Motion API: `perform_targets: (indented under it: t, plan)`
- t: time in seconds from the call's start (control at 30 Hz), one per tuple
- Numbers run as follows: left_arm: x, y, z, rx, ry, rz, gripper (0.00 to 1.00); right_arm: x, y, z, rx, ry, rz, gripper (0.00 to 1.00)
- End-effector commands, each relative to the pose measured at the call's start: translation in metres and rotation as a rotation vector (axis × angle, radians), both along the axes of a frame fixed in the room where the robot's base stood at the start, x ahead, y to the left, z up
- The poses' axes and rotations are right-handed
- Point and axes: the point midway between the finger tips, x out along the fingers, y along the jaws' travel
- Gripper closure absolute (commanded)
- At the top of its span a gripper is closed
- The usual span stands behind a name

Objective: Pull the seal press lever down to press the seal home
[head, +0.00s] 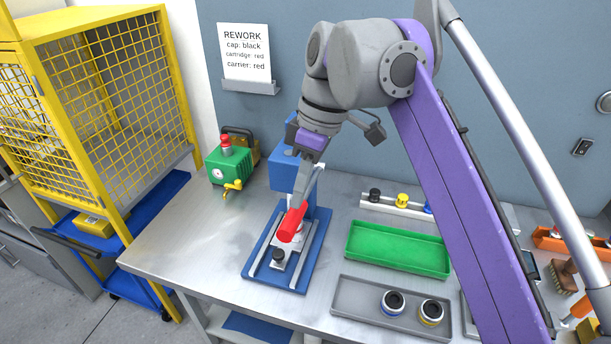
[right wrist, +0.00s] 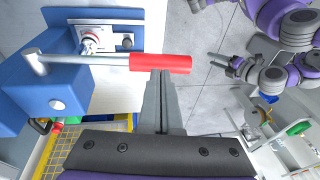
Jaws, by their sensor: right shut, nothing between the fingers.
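The blue seal press (head: 284,172) stands on a blue base plate (head: 262,275) on the bench. Its lever has a red handle (head: 291,223), which also shows in the right wrist view (right wrist: 175,64) on a silver rod (right wrist: 95,60). The handle sticks out toward the bench front, above the base plate. My right gripper (head: 300,198) is shut and empty, its fingertips at the red handle; in the right wrist view they (right wrist: 161,74) overlap its edge. I cannot tell whether they touch. A black-topped part (head: 279,256) sits on the base plate. Part of my left arm shows in the right wrist view.
A green tray (head: 398,268) and a grey tray (head: 345,308) holding two round parts lie to the right. A green box (head: 228,168) with a red knob stands back left. A yellow cage (head: 110,90) is at the left. The bench's left front is clear.

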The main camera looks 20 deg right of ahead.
Motion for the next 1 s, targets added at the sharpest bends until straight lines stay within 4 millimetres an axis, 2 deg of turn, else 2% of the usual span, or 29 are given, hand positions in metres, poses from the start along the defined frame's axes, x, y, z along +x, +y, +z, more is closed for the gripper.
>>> perform_targets:
  t: [0.53,1.0]
  plan:
    - [-0.001,0.0,-0.004,0.0,0.001,0.0,0.5,-0.002,0.003,-0.01,-0.012,-0.016,0.001,1.0]
    - [-0.003,0.0,-0.029,0.0,0.009,0.0,0.5,-0.013,0.01,-0.071,-0.189,-0.278,0.004,1.0]
